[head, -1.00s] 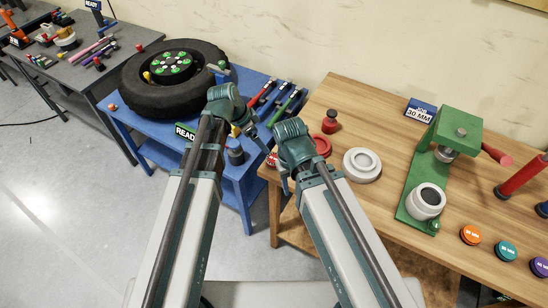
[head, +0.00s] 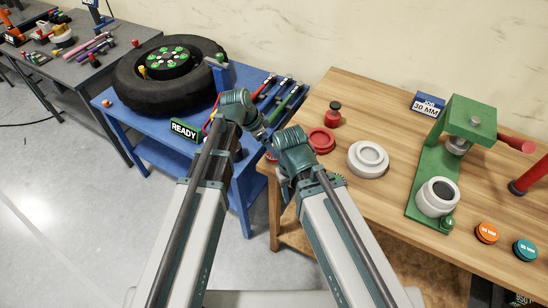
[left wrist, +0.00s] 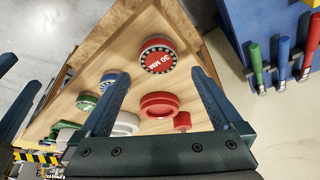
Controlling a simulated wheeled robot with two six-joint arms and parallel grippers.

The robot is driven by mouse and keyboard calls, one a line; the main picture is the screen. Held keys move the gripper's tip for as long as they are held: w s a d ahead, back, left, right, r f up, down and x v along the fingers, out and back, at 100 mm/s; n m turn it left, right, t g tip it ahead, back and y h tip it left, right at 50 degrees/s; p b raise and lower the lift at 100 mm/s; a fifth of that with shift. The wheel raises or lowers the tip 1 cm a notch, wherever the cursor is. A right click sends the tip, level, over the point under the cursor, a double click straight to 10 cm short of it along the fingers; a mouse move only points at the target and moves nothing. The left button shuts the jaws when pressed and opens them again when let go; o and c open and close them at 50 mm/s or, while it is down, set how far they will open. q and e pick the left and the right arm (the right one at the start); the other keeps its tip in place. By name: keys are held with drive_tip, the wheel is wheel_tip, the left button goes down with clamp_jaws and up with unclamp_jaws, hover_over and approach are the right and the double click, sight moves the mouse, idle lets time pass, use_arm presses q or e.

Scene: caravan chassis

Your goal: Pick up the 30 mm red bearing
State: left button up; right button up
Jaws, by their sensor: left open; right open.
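The red bearing (left wrist: 158,57), a red disc with a dark rim marked 30 MM, lies on the wooden bench near its edge in the left wrist view. My left gripper (left wrist: 158,74) is open, its two fingers either side of the bearing in that picture; no contact shows. In the head view the bearing is mostly or wholly hidden behind my wrists, as are the left fingers. My right gripper (head: 284,188) is open and empty at the left edge of the bench, partly hidden by its own wrist.
On the wooden bench (head: 390,95) stand a red dish (head: 321,140), a white ring (head: 368,158), a red bottle (head: 333,113) and a green press (head: 470,125). Orange (head: 487,233) and teal (head: 525,250) bearings lie at right. A blue table (head: 120,122) bears a tyre (head: 125,85).

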use_arm(q)
drive_tip(key=b+x, duration=0.4)
drive_tip(key=x, duration=0.1)
drive_tip(key=shift+s+f+b, duration=0.1)
drive_tip(key=shift+f+b, duration=0.1)
drive_tip(key=shift+b, duration=0.2)
drive_tip(key=shift+r, duration=0.1)
drive_tip(key=shift+c, duration=0.2)
drive_tip(key=c, duration=1.5)
drive_tip(key=shift+r, duration=0.1)
wheel_tip(320, 180, up, 10)
drive_tip(key=p, duration=1)
